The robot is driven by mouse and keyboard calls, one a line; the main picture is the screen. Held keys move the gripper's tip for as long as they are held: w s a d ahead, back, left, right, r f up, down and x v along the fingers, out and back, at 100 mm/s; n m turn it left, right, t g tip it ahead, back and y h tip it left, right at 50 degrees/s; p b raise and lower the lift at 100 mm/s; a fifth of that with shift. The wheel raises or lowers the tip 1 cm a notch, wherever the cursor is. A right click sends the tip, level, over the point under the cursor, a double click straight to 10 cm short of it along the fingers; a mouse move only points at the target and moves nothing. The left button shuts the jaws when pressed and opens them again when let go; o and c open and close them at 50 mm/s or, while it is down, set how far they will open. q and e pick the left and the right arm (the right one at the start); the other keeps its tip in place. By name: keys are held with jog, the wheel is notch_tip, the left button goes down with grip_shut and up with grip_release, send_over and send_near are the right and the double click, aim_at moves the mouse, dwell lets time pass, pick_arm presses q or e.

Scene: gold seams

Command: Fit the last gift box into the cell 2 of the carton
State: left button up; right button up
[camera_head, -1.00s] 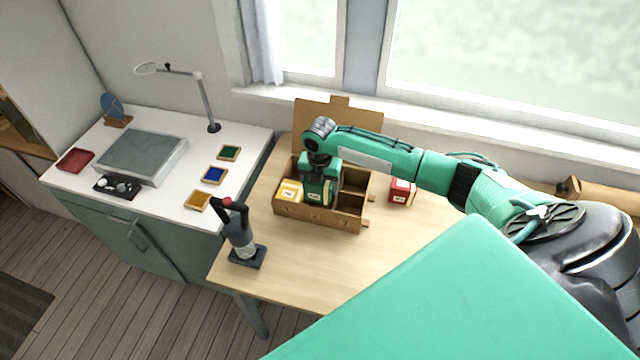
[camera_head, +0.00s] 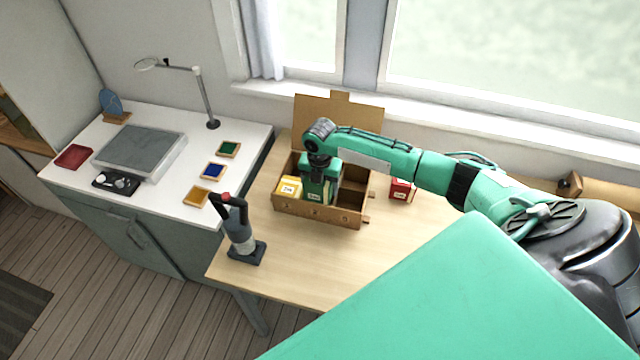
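The open brown carton (camera_head: 290,210) stands on the wooden table with its lid flap up at the back. A yellow gift box (camera_head: 288,188) sits in its front left cell. A green gift box (camera_head: 315,197) with a white label is in the front middle, directly under my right gripper (camera_head: 319,176). The fingers are hidden, so I cannot tell whether they are shut on the green box or how deep it sits. The front right cell and the back right cell look empty. A red gift box (camera_head: 401,190) stands on the table right of the carton. My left gripper is not in view.
A dark handheld tool on a stand (camera_head: 241,240) is at the table's left front. The white side counter (camera_head: 170,190) holds a grey slab, coloured pads and a lamp. The table in front of the carton is clear (camera_head: 300,265).

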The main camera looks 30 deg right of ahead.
jog(key=shift+f, duration=0.25)
jog(key=o, duration=1.2)
jog(key=shift+o, duration=0.4)
jog(key=shift+r, duration=0.1)
jog(key=shift+r+p, duration=3.5)
jog(key=shift+r, duration=0.4)
